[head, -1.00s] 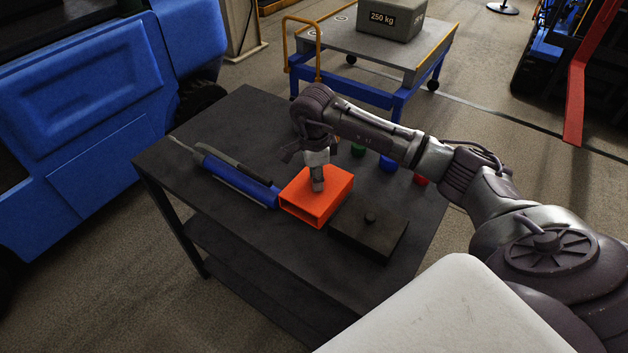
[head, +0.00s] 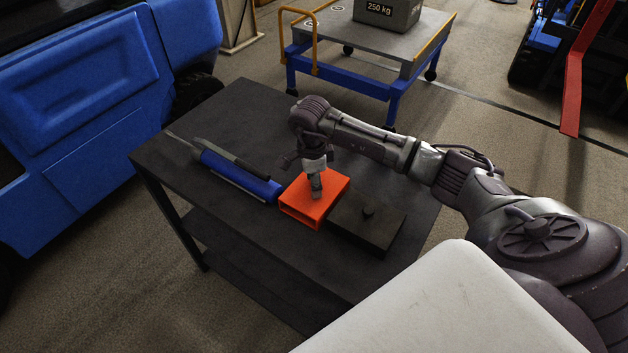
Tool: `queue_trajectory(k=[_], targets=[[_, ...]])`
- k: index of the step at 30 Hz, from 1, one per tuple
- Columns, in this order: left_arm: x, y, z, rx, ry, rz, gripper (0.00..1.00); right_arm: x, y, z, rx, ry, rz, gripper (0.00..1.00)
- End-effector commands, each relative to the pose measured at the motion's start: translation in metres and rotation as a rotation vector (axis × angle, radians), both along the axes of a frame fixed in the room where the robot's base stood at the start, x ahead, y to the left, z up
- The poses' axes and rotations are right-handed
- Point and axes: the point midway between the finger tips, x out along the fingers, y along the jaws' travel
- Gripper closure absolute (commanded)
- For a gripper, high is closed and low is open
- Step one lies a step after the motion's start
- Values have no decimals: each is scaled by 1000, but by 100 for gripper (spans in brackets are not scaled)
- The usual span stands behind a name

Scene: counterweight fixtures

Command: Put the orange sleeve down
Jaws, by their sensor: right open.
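The orange sleeve (head: 332,188), an open-ended rectangular tube, lies on its broad side on the dark table (head: 247,110), its open end facing the front left. It appears to rest on the tabletop, between a blue tool and a black block. My right gripper (head: 317,193) points down at the sleeve's top, with its fingertips at or just above the top face. It is open; the small gap between the fingers is hard to see from here. My left gripper is not in view.
The blue tool (head: 236,175) lies close to the sleeve's left. The black block (head: 372,225) with a small knob lies close on its right. A cart (head: 345,42) with a 250 kg weight stands behind. The table's far left is clear.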

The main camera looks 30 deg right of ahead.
Motion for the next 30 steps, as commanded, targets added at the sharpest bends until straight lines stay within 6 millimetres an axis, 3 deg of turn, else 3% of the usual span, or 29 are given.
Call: queue_trajectory(k=[5,8,21,30], targets=[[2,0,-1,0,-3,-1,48,1,0,5,-1,-2,0,48],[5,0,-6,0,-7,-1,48,1,1,18,0,-5,1,48],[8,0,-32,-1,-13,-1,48,-1,6,104,0,-4,0,48],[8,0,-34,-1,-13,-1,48,-3,7,122,-1,0,0,48]])
